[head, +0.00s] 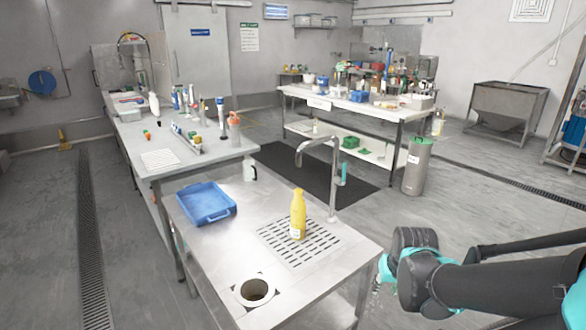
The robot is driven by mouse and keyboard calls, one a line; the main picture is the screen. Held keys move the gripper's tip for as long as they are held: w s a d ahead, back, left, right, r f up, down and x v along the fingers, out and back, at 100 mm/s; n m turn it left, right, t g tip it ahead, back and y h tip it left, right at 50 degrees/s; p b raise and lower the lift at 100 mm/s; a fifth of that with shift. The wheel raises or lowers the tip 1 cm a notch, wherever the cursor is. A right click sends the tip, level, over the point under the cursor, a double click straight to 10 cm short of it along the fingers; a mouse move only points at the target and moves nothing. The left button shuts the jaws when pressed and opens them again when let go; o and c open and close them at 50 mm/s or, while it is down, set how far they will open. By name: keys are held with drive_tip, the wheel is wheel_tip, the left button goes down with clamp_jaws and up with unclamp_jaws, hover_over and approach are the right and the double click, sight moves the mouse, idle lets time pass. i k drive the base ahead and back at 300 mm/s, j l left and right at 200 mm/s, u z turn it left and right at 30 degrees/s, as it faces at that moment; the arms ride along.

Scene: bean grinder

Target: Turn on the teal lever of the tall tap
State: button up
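The tall tap (333,182) is a grey metal pipe with a bent neck. It rises at the back right edge of the steel sink table, and its spout points left over the table. Its teal lever (343,172) is a small upright piece on the right side of the pipe. My dark arm with teal joint parts reaches in from the lower right, apart from the tap, with floor between them. I cannot make out my gripper in this view. I see no water at the spout.
A yellow bottle (298,215) stands on the slotted drain in front of the tap. A blue tray (206,203) and a round hole (254,291) are on the same steel table (205,258). A grey cylinder (416,166) stands on the floor right of the tap.

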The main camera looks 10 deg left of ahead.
sight(345, 164)
drive_tip(key=i+l+u, duration=0.4)
drive_tip(key=l+u, duration=0.15)
drive_tip(key=l, duration=0.25)
drive_tip(key=i+l+u, duration=0.15)
drive_tip(key=l+u, duration=0.15)
drive_tip(key=l, duration=0.15)
drive_tip(key=i+l+u, duration=0.25)
drive_tip(key=l, duration=0.2)
drive_tip(key=l+u, duration=0.3)
drive_tip(key=l, duration=0.5)
drive_tip(key=u, duration=0.05)
